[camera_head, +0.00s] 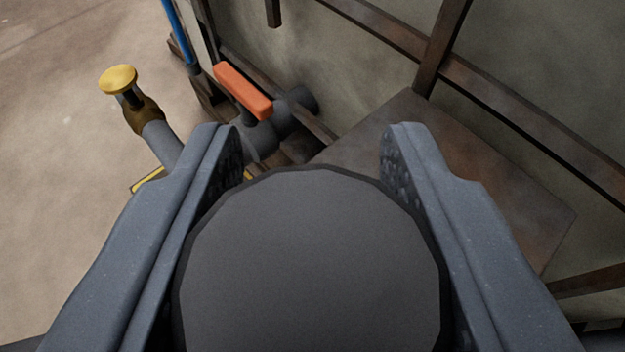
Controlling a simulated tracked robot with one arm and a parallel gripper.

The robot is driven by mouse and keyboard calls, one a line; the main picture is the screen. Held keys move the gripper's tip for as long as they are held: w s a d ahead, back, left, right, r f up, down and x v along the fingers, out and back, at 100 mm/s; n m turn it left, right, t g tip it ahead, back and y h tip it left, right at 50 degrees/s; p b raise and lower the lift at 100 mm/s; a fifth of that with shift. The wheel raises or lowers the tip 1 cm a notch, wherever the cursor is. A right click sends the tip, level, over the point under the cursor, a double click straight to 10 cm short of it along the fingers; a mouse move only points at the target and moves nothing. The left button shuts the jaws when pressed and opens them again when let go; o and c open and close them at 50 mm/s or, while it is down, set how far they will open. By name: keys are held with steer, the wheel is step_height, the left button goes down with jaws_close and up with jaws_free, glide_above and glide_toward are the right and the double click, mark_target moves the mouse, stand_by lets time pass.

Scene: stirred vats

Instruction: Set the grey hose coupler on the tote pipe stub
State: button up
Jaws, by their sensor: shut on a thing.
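My gripper (310,150) is shut on the grey hose coupler (310,265), a dark grey round piece with a flat face toward the camera. The coupler fills the lower middle between the two jaws. Beyond the left jaw tip, a dark grey pipe stub (268,138) with an orange lever handle (243,90) sits low beside the tote (330,65). The coupler is apart from the stub in the picture, nearer the camera. The stub's lower part is partly hidden by the left jaw, and the coupler's far side cannot be seen.
Rusty brown cage bars (385,30) cross the tote, with a brown plate (385,130) below. A grey pipe with a brass-yellow cap (118,78) rises at the left. A blue pipe (180,32) stands at top left. Bare floor (50,150) lies to the left.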

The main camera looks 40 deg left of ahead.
steer(key=shift+f, duration=0.5)
steer(key=o, duration=0.8)
steer(key=shift+c, duration=0.2)
steer(key=shift+d, duration=0.1)
steer(key=shift+p+v, duration=0.35)
steer(key=shift+v, duration=1.4)
steer(key=v, duration=0.7)
steer(key=shift+s+p, duration=0.2)
steer(key=shift+p, duration=0.1)
steer(key=shift+d+r, duration=0.1)
